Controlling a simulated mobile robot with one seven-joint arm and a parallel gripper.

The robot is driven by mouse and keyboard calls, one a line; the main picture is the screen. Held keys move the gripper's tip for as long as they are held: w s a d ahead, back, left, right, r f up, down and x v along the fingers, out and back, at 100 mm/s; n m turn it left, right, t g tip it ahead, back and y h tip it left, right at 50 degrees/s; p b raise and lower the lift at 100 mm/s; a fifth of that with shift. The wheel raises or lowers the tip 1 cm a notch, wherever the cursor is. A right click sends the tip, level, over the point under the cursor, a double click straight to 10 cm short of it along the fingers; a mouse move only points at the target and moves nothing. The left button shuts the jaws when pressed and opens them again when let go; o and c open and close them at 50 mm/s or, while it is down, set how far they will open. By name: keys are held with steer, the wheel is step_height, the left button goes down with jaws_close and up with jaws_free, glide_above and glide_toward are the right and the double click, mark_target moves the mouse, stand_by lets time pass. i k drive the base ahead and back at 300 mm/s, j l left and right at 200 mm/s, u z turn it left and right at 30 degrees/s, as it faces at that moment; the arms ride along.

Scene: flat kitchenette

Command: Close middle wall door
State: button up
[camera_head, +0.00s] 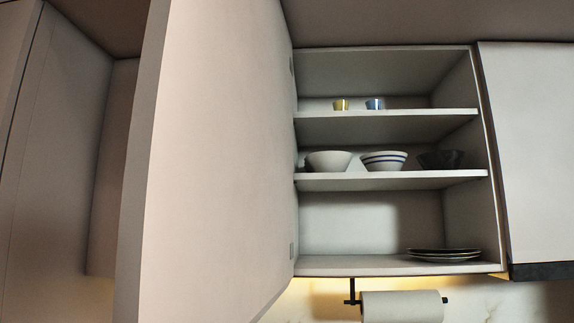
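The wall cabinet door (215,160) is a large pale panel, wide open. It is hinged on the left side of the open wall cabinet (370,264) and swings out toward me, filling the left-middle of the view. Its free edge is the thick vertical edge at its left. The cabinet's interior shows three levels. My gripper is not in view.
Inside are small cups (341,104), several bowls (384,161) and stacked plates (444,254). A closed cabinet door (528,150) is at right. A paper towel roll (402,306) hangs below. A tall panel (55,150) stands at far left.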

mark_target(206, 233)
steer(key=k+j, duration=0.1)
steer(key=j, duration=0.7)
steer(key=k+j, duration=0.15)
steer(key=j, duration=0.3)
steer(key=k+j+z, duration=0.2)
steer(key=j, duration=0.2)
steer(key=j+z, duration=0.15)
steer(key=j, duration=0.2)
